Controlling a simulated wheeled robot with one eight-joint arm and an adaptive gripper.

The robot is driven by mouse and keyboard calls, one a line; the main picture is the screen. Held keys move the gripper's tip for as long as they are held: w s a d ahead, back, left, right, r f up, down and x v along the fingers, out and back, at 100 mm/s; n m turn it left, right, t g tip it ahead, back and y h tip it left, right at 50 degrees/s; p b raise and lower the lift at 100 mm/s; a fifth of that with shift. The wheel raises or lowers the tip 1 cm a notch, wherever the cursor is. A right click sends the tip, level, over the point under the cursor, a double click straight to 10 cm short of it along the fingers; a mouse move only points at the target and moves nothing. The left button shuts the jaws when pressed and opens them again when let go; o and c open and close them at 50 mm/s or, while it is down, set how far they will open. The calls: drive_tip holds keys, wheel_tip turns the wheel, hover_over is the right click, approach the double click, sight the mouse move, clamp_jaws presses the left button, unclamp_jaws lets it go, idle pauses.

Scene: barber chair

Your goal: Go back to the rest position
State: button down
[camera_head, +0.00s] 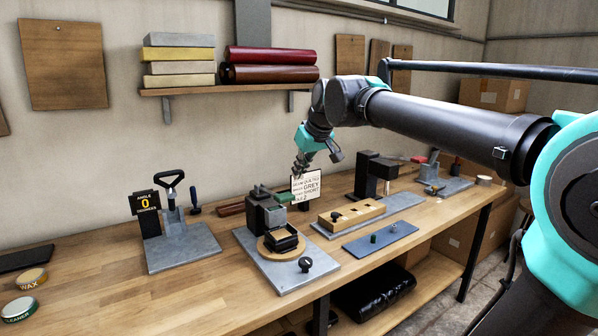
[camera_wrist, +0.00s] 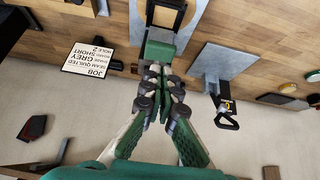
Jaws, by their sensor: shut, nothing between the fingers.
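My gripper (camera_head: 303,165) is shut and empty. In the head view it hangs at the end of my arm above the workbench (camera_head: 160,295), above and a little behind the grey fixture (camera_head: 262,212) with a green top (camera_head: 284,197). In the wrist view my gripper (camera_wrist: 163,78) points toward the fixture's green part (camera_wrist: 160,52), and the picture is upside down. From these views I cannot tell the exact gap between fingertips and green part.
A job card (camera_head: 305,186) stands right behind the fixture. A press with a black handle (camera_head: 169,188) and an angle sign (camera_head: 145,205) stand to the left. A shelf (camera_head: 225,88) hangs above.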

drive_tip(key=s+d+f+m+h, duration=0.1)
drive_tip(key=s+d+f+m, duration=0.15)
drive_tip(key=d+f, duration=0.45)
drive_tip(key=s+d+f+m+h, duration=0.1)
drive_tip(key=s+d+f, duration=0.25)
drive_tip(key=f, duration=0.65)
drive_tip(key=s+d+f+m, duration=0.1)
drive_tip(key=s+d+f, duration=0.35)
drive_tip(key=f, duration=0.45)
drive_tip(key=s+d+f+m, duration=0.1)
drive_tip(key=s+d+f, duration=0.1)
drive_tip(key=s+f, duration=0.2)
drive_tip(key=s+d+f+m+g+h, duration=0.1)
drive_tip(key=s+d+f, duration=0.2)
drive_tip(key=s+f, duration=0.2)
drive_tip(key=shift+s+d+f+h, duration=0.25)
drive_tip(key=shift+s+h, duration=0.05)
